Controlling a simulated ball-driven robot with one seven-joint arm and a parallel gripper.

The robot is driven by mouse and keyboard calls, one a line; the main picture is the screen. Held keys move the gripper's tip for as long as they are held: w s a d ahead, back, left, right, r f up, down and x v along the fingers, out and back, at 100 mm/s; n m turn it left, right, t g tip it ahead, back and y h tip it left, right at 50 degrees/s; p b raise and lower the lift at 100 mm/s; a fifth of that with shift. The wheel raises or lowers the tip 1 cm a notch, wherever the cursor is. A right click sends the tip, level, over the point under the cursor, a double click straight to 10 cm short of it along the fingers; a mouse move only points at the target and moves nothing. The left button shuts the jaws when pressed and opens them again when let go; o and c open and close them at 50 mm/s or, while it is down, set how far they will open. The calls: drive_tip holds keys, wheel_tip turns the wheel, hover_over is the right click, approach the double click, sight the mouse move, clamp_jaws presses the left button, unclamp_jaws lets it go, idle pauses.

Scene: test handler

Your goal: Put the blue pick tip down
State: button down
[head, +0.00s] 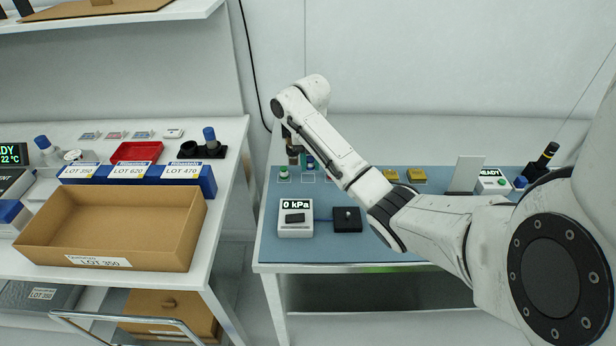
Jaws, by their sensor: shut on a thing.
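My gripper (293,157) is at the far left part of the blue-matted bench, partly hidden behind my own arm. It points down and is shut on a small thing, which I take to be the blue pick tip. A small blue piece (310,160) shows just right of the fingers, low over the back of the mat. The view is too small to tell whether it touches the fingers or the bench. A small green-topped piece (283,171) on a white base stands just left of the gripper.
On the blue mat (400,248) stand a white gauge reading 0 kPa (295,219), a black box (347,219), yellow blocks (416,174) and a white upright panel (466,174). The left table holds a cardboard box (110,225) and a red tray (137,151).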

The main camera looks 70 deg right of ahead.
sight(308, 164)
drive_tip(key=shift+w+d+f, duration=0.1)
drive_tip(key=shift+w+f, duration=0.3)
drive_tip(key=shift+f+p, duration=0.45)
drive_tip(key=shift+f, duration=1.1)
drive_tip(key=shift+f, duration=0.1)
drive_tip(key=c, duration=0.9)
unclamp_jaws()
wheel_tip(308, 164, up, 12)
drive_tip(key=p, duration=0.3)
